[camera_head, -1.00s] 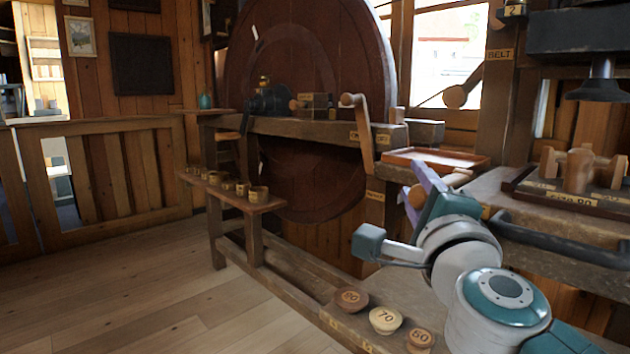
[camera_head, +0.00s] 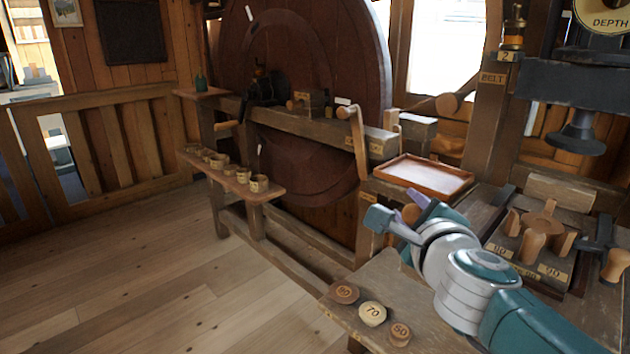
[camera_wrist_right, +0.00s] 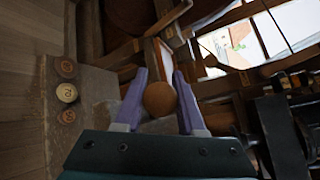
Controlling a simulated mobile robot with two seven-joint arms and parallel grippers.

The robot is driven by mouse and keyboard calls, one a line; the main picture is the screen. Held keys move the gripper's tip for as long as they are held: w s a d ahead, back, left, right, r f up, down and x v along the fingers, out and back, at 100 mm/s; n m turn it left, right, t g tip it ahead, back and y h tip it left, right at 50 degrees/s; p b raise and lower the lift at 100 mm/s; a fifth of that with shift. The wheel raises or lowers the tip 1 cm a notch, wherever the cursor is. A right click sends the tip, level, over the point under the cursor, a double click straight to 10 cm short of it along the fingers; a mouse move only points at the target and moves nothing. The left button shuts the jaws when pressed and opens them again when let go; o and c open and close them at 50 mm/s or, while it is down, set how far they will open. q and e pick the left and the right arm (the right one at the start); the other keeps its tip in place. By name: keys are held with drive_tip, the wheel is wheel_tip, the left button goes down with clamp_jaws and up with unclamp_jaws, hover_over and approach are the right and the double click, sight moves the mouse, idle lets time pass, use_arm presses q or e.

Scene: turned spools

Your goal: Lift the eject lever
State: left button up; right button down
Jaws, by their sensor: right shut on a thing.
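My right gripper (camera_head: 413,204) has purple fingers and is at the bench corner, just in front of the orange-brown tray. In the right wrist view its two fingers (camera_wrist_right: 159,98) are on either side of a round wooden knob (camera_wrist_right: 160,99) and shut on it. The knob also shows beside the fingers in the head view (camera_head: 411,213). It looks like the end of a lever, but no label on it is readable and its shaft is hidden. My left gripper is not in view.
A shallow tray (camera_head: 424,187) lies behind the gripper. Round numbered discs, one marked 70 (camera_head: 372,313), lie on the near bench. A wooden crank (camera_head: 357,140) hangs from the beam by the large wheel (camera_head: 300,60). A dark press head (camera_head: 576,140) overhangs the right side.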

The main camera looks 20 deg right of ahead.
drive_tip(key=shift+w+d+r+p, duration=0.15)
drive_tip(key=shift+d+r+p, duration=0.15)
drive_tip(key=shift+r, duration=0.3)
drive_tip(key=shift+d+r, duration=0.1)
drive_tip(key=c, duration=0.5)
unclamp_jaws()
drive_tip(key=p+v, duration=0.2)
drive_tip(key=v, duration=0.7)
drive_tip(key=shift+s+p, duration=0.4)
